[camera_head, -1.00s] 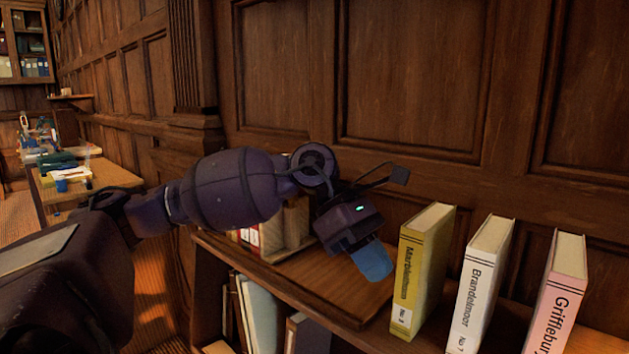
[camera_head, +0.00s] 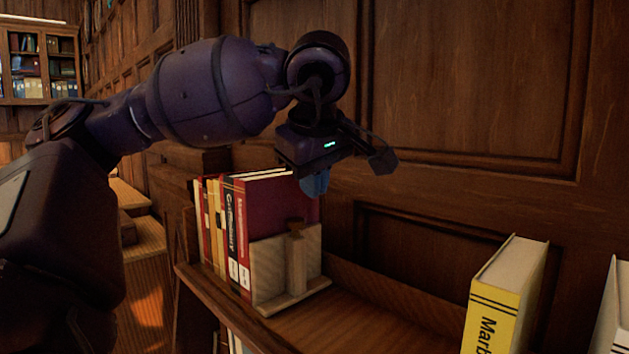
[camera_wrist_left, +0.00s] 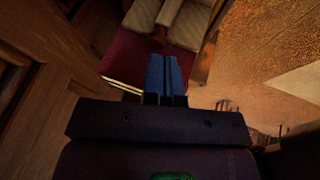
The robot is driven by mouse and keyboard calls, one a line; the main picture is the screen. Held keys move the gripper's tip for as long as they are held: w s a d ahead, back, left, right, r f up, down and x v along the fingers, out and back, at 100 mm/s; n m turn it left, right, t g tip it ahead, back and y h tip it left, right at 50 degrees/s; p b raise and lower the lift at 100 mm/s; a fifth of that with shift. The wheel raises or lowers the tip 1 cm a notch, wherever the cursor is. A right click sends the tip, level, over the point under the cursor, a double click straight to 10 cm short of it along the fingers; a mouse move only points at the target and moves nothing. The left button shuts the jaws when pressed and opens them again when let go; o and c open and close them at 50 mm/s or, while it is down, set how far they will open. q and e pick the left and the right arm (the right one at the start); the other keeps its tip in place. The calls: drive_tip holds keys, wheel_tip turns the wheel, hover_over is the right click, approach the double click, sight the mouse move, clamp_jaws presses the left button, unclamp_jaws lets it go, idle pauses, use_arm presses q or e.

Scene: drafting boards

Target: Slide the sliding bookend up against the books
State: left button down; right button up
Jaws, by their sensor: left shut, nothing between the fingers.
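The sliding bookend (camera_head: 306,258) is a pale wooden plate with an upright rib and a darker knob at its top. It stands upright on the shelf at the right end of a row of books (camera_head: 222,225). The dark red book (camera_head: 268,200) is beside it; I cannot tell whether they touch. My left gripper (camera_head: 314,186), with blue fingers, is shut and empty above the bookend and red book. In the left wrist view, the shut fingers (camera_wrist_left: 166,75) lie over the red book (camera_wrist_left: 128,58), apart from the bookend (camera_wrist_left: 185,22). My right gripper is out of view.
The wooden shelf (camera_head: 350,325) is bare to the right of the bookend. A yellow book (camera_head: 508,295) stands farther right, with a white one (camera_head: 612,310) at the picture's edge. A panelled wall (camera_head: 470,90) rises close behind the shelf.

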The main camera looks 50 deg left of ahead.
use_arm(q)
drive_tip(key=p+x, duration=0.2)
drive_tip(key=x, duration=1)
drive_tip(key=shift+a+r+p, duration=0.15)
drive_tip(key=shift+a+p, duration=0.1)
drive_tip(key=shift+p, duration=0.05)
drive_tip(key=shift+a+r, duration=0.1)
